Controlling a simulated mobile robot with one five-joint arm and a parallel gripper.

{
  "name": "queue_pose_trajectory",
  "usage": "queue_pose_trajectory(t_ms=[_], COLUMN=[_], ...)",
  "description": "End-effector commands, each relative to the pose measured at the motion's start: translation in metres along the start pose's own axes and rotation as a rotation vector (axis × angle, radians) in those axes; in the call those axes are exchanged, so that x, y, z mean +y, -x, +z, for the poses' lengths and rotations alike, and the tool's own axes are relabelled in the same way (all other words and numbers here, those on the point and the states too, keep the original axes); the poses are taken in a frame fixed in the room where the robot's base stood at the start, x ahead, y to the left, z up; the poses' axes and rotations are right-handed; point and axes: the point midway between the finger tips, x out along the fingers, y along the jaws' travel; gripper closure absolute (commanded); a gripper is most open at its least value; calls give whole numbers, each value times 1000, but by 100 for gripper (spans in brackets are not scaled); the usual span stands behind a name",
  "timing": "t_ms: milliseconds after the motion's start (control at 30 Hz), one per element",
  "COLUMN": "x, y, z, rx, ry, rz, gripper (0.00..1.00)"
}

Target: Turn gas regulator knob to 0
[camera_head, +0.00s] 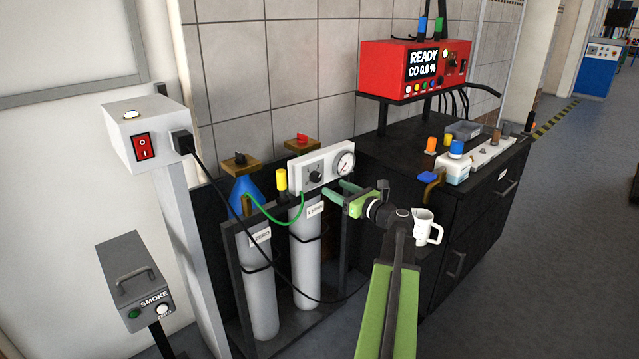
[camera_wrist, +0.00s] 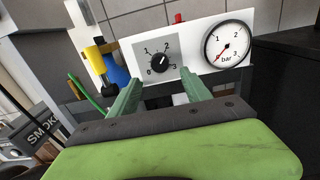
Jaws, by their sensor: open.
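The gas regulator is a white panel (camera_head: 302,164) above the gas cylinders, with a black knob (camera_head: 315,177) and a round pressure gauge (camera_head: 345,164). In the wrist view the knob (camera_wrist: 160,63) sits on a grey dial marked 0 to 3. Its white mark appears to point up and right, near 2. The gauge (camera_wrist: 228,43) has a red needle pointing down-left. My gripper (camera_head: 339,192) is open and empty, in front of the panel to the knob's right. In the wrist view its two green fingers (camera_wrist: 163,83) stand apart, just below the knob, with no contact visible.
Two grey cylinders (camera_head: 256,285) stand in a dark rack under the panel. A green hose (camera_head: 275,222) and a yellow fitting (camera_head: 281,180) are left of the knob. A black cabinet (camera_head: 470,215) with a white jug (camera_head: 425,226) is at right. A smoke unit (camera_head: 133,280) stands left.

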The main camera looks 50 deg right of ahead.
Motion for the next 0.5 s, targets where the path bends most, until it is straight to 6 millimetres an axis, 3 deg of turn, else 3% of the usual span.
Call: queue_pose_trajectory(t_ms=[33,200,333,500], x=[-2,-1,-1,0], y=[-16,-53,-72,-80], z=[0,0,0,0], rx=[0,0,0,0], ry=[0,1,1,1], rz=[4,3,1,0], gripper=[44,44,44,44])
